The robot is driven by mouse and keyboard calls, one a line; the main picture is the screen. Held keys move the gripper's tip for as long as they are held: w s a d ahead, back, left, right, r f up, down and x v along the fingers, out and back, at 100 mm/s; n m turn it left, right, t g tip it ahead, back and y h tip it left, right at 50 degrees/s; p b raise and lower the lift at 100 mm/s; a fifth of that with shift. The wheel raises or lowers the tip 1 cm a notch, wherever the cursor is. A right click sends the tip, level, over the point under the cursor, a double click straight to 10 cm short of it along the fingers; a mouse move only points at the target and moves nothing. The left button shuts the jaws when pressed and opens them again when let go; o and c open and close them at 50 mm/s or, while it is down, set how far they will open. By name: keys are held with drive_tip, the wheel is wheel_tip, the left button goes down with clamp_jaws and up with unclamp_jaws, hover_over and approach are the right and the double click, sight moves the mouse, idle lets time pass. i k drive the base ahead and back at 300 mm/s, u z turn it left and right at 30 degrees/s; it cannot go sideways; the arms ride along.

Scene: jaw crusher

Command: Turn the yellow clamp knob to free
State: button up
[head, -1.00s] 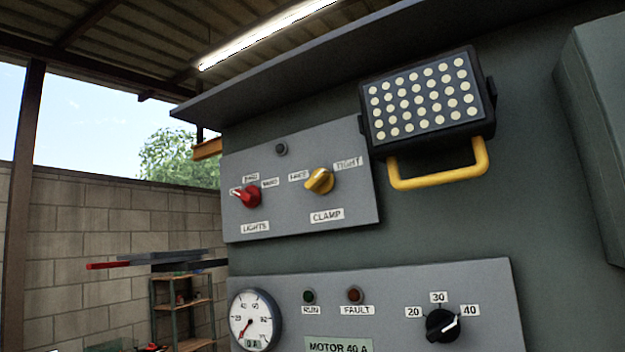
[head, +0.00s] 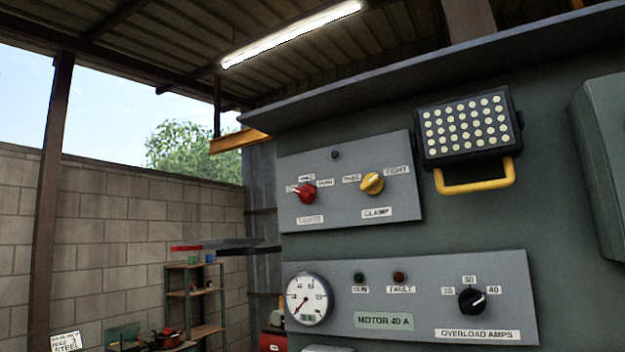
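The yellow clamp knob (head: 372,183) is on the upper grey panel (head: 345,205), above a CLAMP label. A FREE label is at its upper left and a TIGHT label (head: 397,170) at its upper right. The knob's ridge appears tilted to the upper right, toward TIGHT, though it is small in view. Nothing touches the knob. My gripper is not in view.
A red lights knob (head: 305,192) is left of the clamp knob. A lamp (head: 466,127) with a yellow handle (head: 474,186) hangs to the right. Below is a panel with a gauge (head: 309,299) and black knob (head: 472,300). A red-ended grey bar (head: 225,246) juts left.

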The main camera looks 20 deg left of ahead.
sight(372, 182)
drive_tip(key=u, duration=0.3)
drive_tip(key=k, duration=0.75)
drive_tip(key=z, duration=0.2)
drive_tip(key=i, duration=1.95)
drive_tip(key=u, duration=0.7)
